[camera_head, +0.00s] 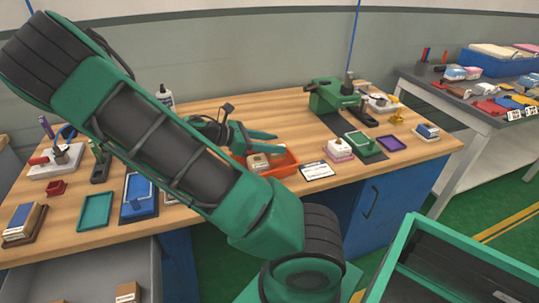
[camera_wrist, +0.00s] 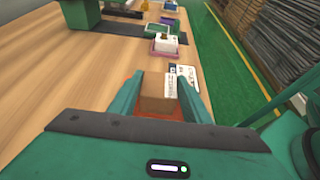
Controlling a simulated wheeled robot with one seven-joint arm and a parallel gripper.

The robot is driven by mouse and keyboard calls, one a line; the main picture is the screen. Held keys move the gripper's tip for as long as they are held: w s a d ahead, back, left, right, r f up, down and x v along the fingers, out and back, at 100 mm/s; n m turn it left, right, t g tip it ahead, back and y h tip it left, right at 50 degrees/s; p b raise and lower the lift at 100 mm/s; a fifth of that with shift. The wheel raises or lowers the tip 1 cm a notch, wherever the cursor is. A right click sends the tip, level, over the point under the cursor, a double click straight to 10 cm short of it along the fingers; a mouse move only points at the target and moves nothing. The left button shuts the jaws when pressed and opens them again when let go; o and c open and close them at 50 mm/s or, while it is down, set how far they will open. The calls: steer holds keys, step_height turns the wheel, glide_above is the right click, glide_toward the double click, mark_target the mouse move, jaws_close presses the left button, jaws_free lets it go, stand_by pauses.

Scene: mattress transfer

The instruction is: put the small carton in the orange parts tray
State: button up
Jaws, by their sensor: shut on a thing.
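My gripper (camera_head: 268,144) is over the orange parts tray (camera_head: 292,168) on the wooden bench. It is shut on the small carton (camera_wrist: 155,95), a brown box with a white label on one side. In the head view the carton (camera_head: 258,162) shows below the fingers, at the left part of the tray. In the wrist view it sits between the two green fingers (camera_wrist: 160,98), with a little orange of the tray (camera_wrist: 137,112) visible around it. I cannot tell whether the carton touches the tray floor.
A white label card (camera_head: 316,171) lies right of the tray. A pink tray with a white item (camera_head: 339,150) and a green machine (camera_head: 333,96) stand farther right. A blue tray (camera_head: 138,197) and a teal tray (camera_head: 95,211) lie left. Bare wood shows behind the tray.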

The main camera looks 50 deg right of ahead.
steer(key=shift+s+d+f, duration=0.2)
steer(key=shift+f, duration=1.9)
steer(key=o, duration=1.1)
steer(key=shift+w+a, duration=0.1)
